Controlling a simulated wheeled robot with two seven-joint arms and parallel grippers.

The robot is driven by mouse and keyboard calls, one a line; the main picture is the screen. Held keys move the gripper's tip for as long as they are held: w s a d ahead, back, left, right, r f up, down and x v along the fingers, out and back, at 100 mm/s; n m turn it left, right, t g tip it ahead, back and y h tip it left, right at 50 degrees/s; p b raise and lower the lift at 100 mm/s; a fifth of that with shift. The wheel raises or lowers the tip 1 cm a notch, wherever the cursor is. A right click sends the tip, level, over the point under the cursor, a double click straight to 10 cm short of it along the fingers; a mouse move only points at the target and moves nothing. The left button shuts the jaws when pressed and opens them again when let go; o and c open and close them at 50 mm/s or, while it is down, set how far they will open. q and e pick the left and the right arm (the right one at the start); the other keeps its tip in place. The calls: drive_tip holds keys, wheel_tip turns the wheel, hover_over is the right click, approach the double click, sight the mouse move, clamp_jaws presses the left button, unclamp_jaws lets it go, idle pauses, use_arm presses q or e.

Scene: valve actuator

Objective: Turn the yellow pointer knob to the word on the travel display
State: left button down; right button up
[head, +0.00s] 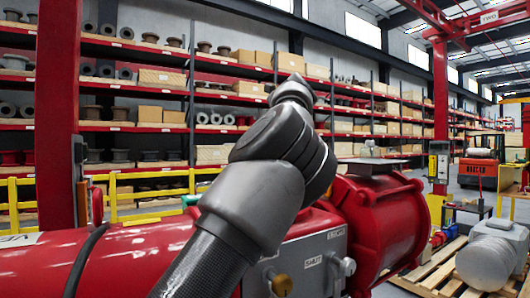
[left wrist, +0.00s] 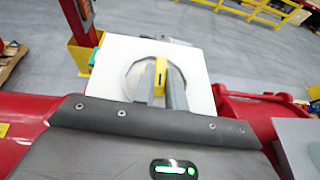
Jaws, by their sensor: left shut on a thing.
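The yellow pointer knob (left wrist: 160,74) stands in the middle of a round dark-rimmed dial on a white panel (left wrist: 112,58) in the left wrist view. My left gripper (left wrist: 161,84) is shut on it, one grey finger on either side. In the head view my arm hides this place. There, a grey box (head: 330,245) on the red actuator carries small white plates, one reading SHUT (head: 313,262). I cannot tell which plate, if any, is the travel display. My right gripper is not in view.
The red actuator body (head: 130,255) runs across the foreground, with a red drum (head: 382,225) to its right. A brass-coloured round knob (head: 282,285) and a grey knob (head: 346,266) stick out of the grey box. A grey motor (head: 490,255) sits on a pallet at right.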

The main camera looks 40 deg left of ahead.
use_arm(q)
drive_tip(key=shift+s+a+f+m+t+h+b, duration=0.15)
drive_tip(key=shift+m+t+h+b, duration=0.1)
drive_tip(key=shift+m+t+b, duration=0.25)
drive_tip(key=shift+s+d+f+m+t+h+b, duration=0.1)
drive_tip(key=shift+m+t+h+b, duration=0.15)
drive_tip(key=shift+m+t+b, duration=0.25)
drive_tip(key=t, duration=0.1)
drive_tip(key=m+h, duration=0.1)
drive_tip(key=m+t+b, duration=0.1)
drive_tip(key=shift+s+a+r+t+h, duration=0.2)
drive_tip(key=shift+a+r+t+h, duration=0.1)
drive_tip(key=shift+h, duration=0.1)
drive_tip(key=shift+s+a+m+t+h, duration=0.15)
drive_tip(key=shift+m+t+h, duration=1.1)
drive_tip(key=shift+m, duration=0.55)
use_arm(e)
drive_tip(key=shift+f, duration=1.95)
use_arm(q)
drive_tip(key=shift+h, duration=0.35)
drive_tip(key=c, duration=1.4)
unclamp_jaws()
drive_tip(key=shift+c, duration=0.2)
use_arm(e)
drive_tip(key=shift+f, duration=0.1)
